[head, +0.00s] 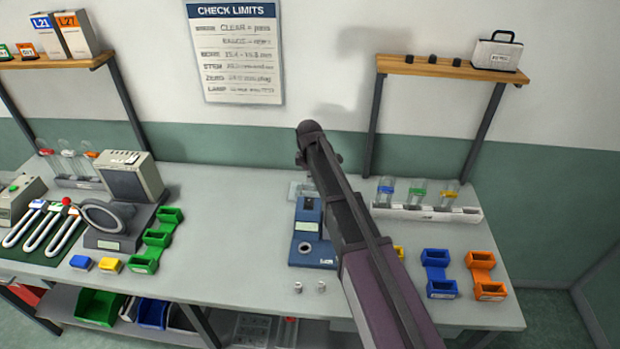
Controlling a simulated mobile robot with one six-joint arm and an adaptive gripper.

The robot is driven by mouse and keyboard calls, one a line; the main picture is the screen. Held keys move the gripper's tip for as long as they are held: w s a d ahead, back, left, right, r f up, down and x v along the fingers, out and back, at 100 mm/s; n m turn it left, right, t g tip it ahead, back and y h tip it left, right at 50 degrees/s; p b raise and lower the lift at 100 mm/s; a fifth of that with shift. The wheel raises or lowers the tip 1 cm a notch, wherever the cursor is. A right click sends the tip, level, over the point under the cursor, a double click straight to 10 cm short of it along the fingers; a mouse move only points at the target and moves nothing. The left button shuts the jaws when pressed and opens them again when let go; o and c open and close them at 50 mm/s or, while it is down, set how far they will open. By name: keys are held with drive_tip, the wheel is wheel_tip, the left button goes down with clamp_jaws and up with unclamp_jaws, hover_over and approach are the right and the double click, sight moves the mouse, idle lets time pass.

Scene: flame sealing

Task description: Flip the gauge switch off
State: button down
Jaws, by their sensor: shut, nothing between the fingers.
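A blue bench device (303,231), which looks like the gauge, stands on the grey table right of centre. It has an upright block at the back, a round ring on its base and a white label at the front. Its right side is covered by my arm, and I cannot make out a switch on it. My arm reaches up from the bottom right across the device. Its dark far end is above the back of the table. My gripper cannot be made out; the arm seems to hide it.
Two small metal parts lie on the table (230,262) in front of the device. Blue (438,272) and orange (484,272) bins sit right, with a white rack (440,214) of capped tubes behind. A grey ring-shaped apparatus (108,225) and green bins (158,240) stand left. Table between is clear.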

drive_tip(key=shift+w+r+p, duration=0.15)
drive_tip(key=shift+r+p, duration=0.95)
drive_tip(key=shift+r, duration=0.15)
drive_tip(key=shift+w+r+p, duration=0.15)
drive_tip(key=shift+r+p, duration=0.9)
drive_tip(key=shift+r, duration=0.2)
drive_tip(key=s+d+f+m+b, duration=0.4)
drive_tip(key=s+d+m, duration=0.2)
drive_tip(key=s+d, duration=0.2)
drive_tip(key=s+d+f+m+b, duration=0.3)
drive_tip(key=s+d+m, duration=0.3)
drive_tip(key=s+d, duration=0.2)
drive_tip(key=s+d+f+m+g+b, duration=0.1)
drive_tip(key=s+d+f+m+b, duration=0.3)
drive_tip(key=s+d, duration=0.5)
drive_tip(key=shift+s+f+m+b, duration=0.3)
drive_tip(key=shift+f+m, duration=0.05)
drive_tip(key=shift+m, duration=0.65)
